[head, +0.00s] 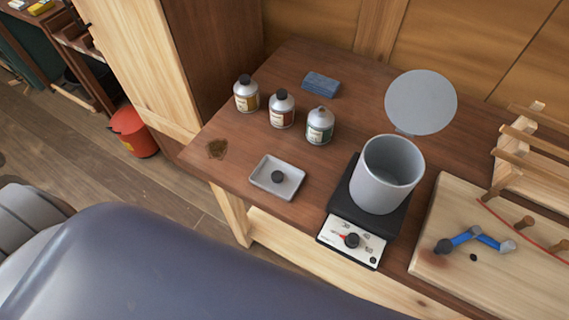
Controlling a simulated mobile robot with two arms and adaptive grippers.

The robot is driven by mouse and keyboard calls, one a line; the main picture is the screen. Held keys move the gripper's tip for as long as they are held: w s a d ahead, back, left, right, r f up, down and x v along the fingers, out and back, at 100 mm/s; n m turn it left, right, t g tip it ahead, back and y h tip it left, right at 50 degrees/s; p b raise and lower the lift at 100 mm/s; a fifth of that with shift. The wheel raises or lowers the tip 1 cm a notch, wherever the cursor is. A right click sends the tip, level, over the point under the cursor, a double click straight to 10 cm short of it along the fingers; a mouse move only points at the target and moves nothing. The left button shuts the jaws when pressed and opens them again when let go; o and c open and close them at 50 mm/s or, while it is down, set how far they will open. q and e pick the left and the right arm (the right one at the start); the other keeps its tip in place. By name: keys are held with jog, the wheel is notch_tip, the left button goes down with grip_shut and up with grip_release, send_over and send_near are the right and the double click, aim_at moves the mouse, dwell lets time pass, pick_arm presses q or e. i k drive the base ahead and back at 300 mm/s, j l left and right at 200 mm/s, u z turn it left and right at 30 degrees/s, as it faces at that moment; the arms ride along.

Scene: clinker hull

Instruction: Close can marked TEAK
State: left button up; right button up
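Three small grey metal cans stand upright in a slanting row on the wooden bench. The left can (246,95) has a yellow-brown label and a black cap. The middle can (281,110) has a reddish-brown label and a black cap. The right can (320,126) has a green label and no black cap on its top. The label lettering is too small to read, so I cannot tell which is marked TEAK. A loose black cap (278,177) lies in a shallow pale tray (262,186) in front of the cans. Neither gripper is in view.
A tall grey pot (385,178) with its round lid (421,102) raised stands on a black heater (347,241). A blue block (321,85) lies behind the cans, a brown stain (217,148) left of the tray. A board (460,210) with blue-handled pieces lies at right.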

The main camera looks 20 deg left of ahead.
aim_at(321, 121)
jog(key=l+u, duration=0.2)
jog(key=l, duration=0.15)
jog(key=k+l+u, duration=0.15)
jog(key=l, duration=0.2)
jog(key=k+l+u, duration=0.2)
jog(key=l+u, duration=0.2)
jog(key=l, duration=0.25)
jog(key=k, duration=0.05)
